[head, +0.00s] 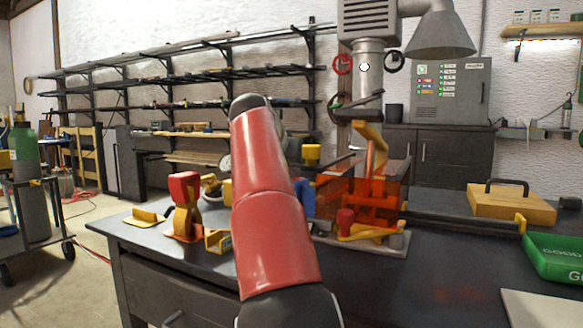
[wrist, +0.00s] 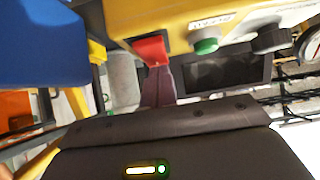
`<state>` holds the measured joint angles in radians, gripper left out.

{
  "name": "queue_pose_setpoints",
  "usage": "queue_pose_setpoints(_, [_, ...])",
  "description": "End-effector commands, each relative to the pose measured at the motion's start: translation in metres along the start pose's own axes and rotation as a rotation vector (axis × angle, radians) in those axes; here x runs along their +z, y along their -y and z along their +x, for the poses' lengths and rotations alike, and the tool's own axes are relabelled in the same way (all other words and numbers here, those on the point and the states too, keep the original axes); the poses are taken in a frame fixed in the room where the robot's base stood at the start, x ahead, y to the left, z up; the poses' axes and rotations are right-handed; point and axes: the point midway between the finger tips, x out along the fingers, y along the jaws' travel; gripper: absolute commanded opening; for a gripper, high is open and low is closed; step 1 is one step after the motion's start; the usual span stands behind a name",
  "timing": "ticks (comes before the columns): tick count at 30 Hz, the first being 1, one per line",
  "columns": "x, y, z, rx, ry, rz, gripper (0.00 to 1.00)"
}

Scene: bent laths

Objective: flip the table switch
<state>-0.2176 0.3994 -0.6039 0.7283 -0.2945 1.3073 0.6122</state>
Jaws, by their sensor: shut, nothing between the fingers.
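In the wrist view a red switch (wrist: 151,48) sits on the edge of a yellow control box (wrist: 125,15). A green button (wrist: 206,46) and a black knob (wrist: 271,39) are on the same box, to its right. My gripper (wrist: 157,70) is shut and empty. Its fingertips lie at the lower edge of the red switch in the picture; I cannot tell whether they touch it. In the head view my red arm hides the gripper and the switch.
The dark workbench (head: 447,262) carries an orange guarded machine (head: 380,190), a red-and-yellow tool (head: 185,200), a yellow case (head: 512,207) and a green box (head: 558,257). A blue thing (wrist: 45,40) stands close on the left in the wrist view. The bench's front middle is clear.

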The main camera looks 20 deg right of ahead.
Motion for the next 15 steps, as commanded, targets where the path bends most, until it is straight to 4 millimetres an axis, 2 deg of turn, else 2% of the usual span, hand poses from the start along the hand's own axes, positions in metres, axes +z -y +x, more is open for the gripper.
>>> queue_pose_setpoints(13, [-0.0051, -0.0007, -0.0001, 0.002, 0.056, 0.000, 0.00])
queue_pose_setpoints(15, [0.0010, 0.0001, 0.0035, 0.000, 0.049, 0.000, 0.00])
